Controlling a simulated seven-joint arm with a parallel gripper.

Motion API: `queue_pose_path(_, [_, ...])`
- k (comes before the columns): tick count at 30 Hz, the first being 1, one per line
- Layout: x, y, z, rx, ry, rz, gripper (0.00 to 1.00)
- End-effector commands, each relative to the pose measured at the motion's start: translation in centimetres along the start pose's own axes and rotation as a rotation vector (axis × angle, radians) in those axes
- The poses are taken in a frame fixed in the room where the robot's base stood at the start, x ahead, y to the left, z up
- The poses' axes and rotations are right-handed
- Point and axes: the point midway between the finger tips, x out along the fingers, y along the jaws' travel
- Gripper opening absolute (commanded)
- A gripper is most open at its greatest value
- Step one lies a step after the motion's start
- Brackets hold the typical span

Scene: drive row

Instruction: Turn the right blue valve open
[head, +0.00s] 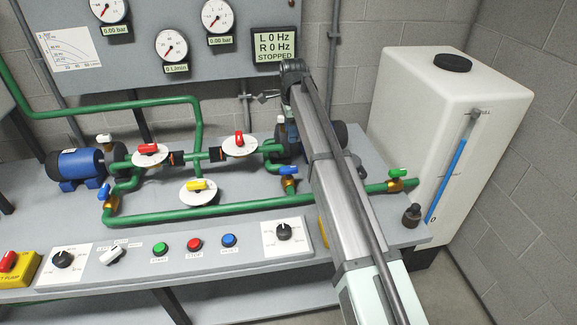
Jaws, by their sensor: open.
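The right blue valve (289,170) has a short blue lever on a brass body, on the green pipe just left of my arm. Its lever lies roughly left-right in the picture, across the short pipe stub. A left blue valve (104,192) sits on the pipe at the left. My gripper (266,97) is at the far end of my arm, small in view, up near the panel's lower edge. It is open, empty and apart from the right blue valve, above and behind it in the picture. My arm hides part of the bench and right pump.
Red-handled valves (239,139) and a yellow-handled valve (199,186) stand left of the right blue valve. A green-handled valve (397,174) is right of my arm, near the white tank (445,110). The display (274,47) reads L 0 Hz, R 0 Hz, STOPPED.

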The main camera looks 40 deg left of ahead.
Motion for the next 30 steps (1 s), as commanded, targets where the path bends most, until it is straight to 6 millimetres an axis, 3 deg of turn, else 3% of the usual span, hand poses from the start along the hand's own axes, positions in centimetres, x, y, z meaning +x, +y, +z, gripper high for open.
queue_pose_path(11, [2.6,1.1,0.9,0.029,0.014,0.064,0.53])
queue_pose_path(24, [10.2,1.5,0.8,0.027,0.013,0.063,0.53])
queue_pose_path(30, [12.7,1.6,0.8,0.027,0.013,0.062,0.53])
